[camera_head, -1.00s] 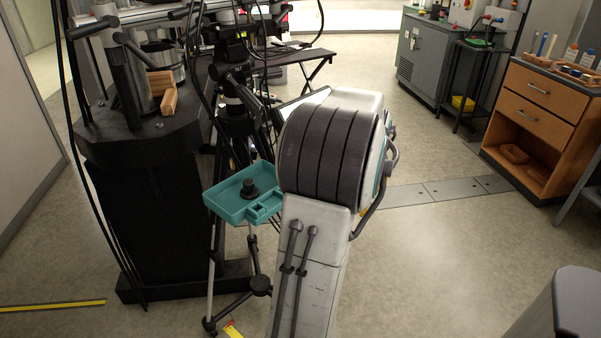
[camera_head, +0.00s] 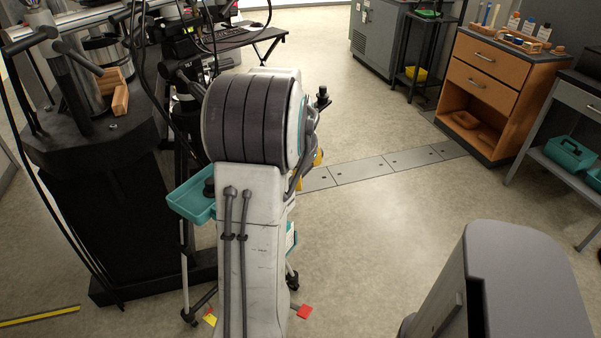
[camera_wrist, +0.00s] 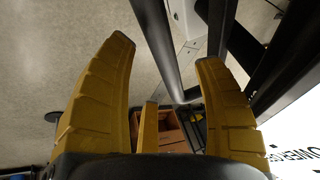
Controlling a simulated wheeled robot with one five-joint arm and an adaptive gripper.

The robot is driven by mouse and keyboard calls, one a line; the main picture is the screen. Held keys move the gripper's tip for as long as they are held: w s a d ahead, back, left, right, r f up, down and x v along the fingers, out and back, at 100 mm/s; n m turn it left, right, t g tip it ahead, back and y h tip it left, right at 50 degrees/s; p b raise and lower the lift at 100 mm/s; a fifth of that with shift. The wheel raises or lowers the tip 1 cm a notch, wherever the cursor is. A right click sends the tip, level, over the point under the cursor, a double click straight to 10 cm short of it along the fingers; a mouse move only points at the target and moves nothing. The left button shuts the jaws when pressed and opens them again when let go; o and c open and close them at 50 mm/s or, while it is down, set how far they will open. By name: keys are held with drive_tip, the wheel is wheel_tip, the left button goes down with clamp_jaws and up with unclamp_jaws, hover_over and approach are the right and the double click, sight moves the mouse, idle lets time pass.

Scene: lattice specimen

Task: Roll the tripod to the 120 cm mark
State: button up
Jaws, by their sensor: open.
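The tripod stands upright on the floor, mostly hidden behind my arm in the head view. Its teal tray (camera_head: 190,203) and a thin pale leg (camera_head: 185,262) show left of my arm. A yellow tag (camera_head: 210,319) and a red tag (camera_head: 304,311) show near the floor on either side of the arm. The 120 cm mark cannot be made out.
A black test machine (camera_head: 140,230) stands close left of the tripod. A yellow strip (camera_head: 40,316) lies on the floor at left. A wooden drawer cabinet (camera_head: 500,85) and a grey bench (camera_head: 575,110) stand at right.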

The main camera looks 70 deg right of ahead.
drive_tip(key=shift+x, duration=1.95)
clamp_jaws()
